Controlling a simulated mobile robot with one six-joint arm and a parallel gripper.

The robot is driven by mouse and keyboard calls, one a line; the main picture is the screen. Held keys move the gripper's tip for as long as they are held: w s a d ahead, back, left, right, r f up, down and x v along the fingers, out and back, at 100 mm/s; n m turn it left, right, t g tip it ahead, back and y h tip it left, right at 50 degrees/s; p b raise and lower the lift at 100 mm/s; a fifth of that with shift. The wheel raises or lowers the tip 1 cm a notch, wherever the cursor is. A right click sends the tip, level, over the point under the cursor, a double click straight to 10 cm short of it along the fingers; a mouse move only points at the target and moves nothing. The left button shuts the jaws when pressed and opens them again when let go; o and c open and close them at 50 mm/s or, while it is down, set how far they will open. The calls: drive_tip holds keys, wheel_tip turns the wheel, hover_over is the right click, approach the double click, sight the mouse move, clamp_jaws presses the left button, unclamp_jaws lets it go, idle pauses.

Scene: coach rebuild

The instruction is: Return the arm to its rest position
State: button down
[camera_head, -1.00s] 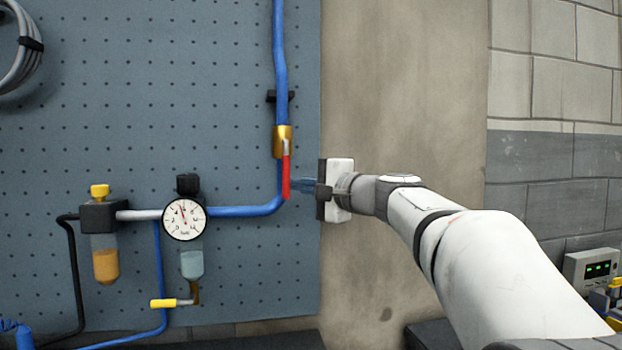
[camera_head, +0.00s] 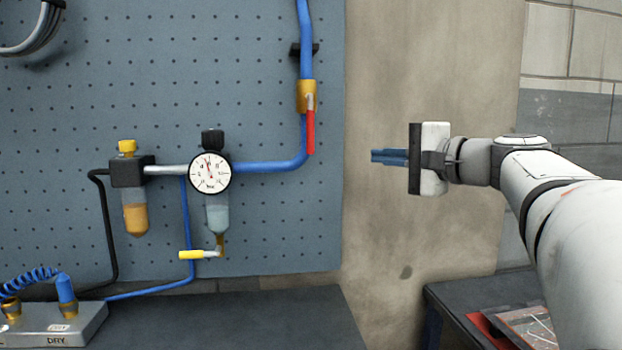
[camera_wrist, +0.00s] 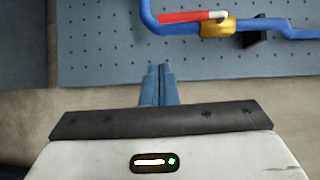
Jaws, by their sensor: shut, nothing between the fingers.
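My gripper (camera_head: 374,156) is at the right in the head view, its blue fingers together and empty. It points left, in front of the bare beige wall, apart from the valve and pipe. The wrist view also shows the closed blue fingers (camera_wrist: 160,70) with nothing between them. My white arm reaches in from the right edge of the head view. The red valve handle (camera_head: 310,130) hangs down along the blue pipe below its brass body (camera_head: 306,96). In the wrist view the red handle (camera_wrist: 185,16) lies beyond the fingertips.
A perforated blue-grey panel (camera_head: 270,130) carries a pressure gauge (camera_head: 210,172), an amber bowl (camera_head: 136,218) and a yellow-handled drain (camera_head: 199,254). A dark bench (camera_head: 240,310) with a metal manifold (camera_head: 60,328) stands below. A dark surface with a red item (camera_head: 490,330) is at lower right.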

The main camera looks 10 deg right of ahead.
drive_tip(key=s+a+f+n+g+h+p, duration=0.1)
drive_tip(key=s+a+f+g+p, duration=0.15)
drive_tip(key=f, duration=0.25)
drive_tip(key=s+a+f+n+g+h+p, duration=0.1)
drive_tip(key=a+f+g+p, duration=0.1)
drive_tip(key=a+f, duration=0.25)
drive_tip(key=s+f+n+g+h+p, duration=0.7)
drive_tip(key=s+f+n, duration=0.2)
drive_tip(key=s+f, duration=0.8)
drive_tip(key=shift+s+d+f+h, duration=0.2)
drive_tip(key=shift+s+d+h, duration=0.05)
drive_tip(key=shift+d+h, duration=0.15)
